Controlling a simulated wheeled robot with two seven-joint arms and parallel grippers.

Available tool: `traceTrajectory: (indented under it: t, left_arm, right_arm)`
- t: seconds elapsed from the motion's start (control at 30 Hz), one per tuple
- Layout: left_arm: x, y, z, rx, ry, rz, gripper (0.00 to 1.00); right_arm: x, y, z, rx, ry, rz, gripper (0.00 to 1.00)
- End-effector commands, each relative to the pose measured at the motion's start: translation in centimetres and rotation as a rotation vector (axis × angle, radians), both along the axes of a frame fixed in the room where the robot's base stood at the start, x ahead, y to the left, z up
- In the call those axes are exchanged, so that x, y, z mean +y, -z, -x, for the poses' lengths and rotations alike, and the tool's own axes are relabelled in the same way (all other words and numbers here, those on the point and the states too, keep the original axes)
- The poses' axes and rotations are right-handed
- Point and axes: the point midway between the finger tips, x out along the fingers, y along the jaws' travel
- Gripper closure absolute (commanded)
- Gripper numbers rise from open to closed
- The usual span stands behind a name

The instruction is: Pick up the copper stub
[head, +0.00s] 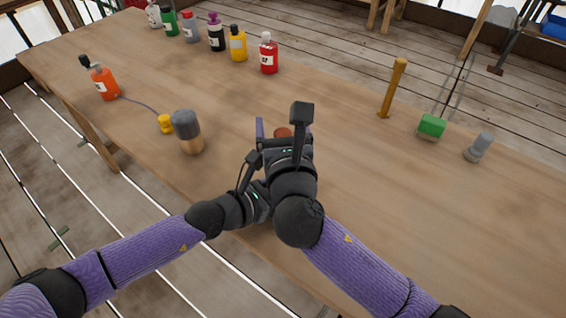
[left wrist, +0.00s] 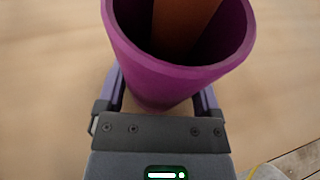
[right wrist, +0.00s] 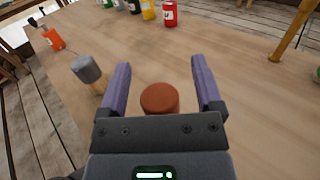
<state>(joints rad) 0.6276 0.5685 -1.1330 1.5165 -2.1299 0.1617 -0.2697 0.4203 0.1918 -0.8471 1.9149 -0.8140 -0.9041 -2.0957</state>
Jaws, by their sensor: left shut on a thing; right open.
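The copper stub (right wrist: 160,99) is a short reddish-brown round piece. In the right wrist view it sits between the two fingers of my right gripper (right wrist: 160,75), which is open, with space on both sides. In the head view only its top (head: 283,132) shows past the right gripper (head: 284,126). My left gripper (left wrist: 161,92) is shut on a magenta hollow tube (left wrist: 170,78). A brown piece (left wrist: 183,25) shows inside the tube's mouth; I cannot tell whether it is the stub. In the head view the left gripper is mostly hidden by the right one.
Several bottles line the far edge, including a red one (head: 268,54). A wooden post (head: 393,88), green brush (head: 432,126) and grey piece (head: 479,147) stand right.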

Motion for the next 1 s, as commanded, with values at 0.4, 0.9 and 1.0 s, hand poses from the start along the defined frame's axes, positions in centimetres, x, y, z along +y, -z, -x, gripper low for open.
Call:
traceTrajectory:
  t: [0.4, 0.9, 1.0]
  left_arm:
    - [0.01, 0.01, -0.01, 0.0, 0.0, 0.0, 0.82]
    - [0.01, 0.01, -0.01, 0.0, 0.0, 0.0, 0.82]
    - [0.01, 0.01, -0.01, 0.0, 0.0, 0.0, 0.82]
  right_arm:
    - [0.02, 0.02, -0.03, 0.001, -0.001, -0.001, 0.65]
    - [0.02, 0.03, -0.01, 0.001, -0.001, -0.001, 1.0]
    - [0.02, 0.03, -0.01, 0.001, -0.001, -0.001, 1.0]
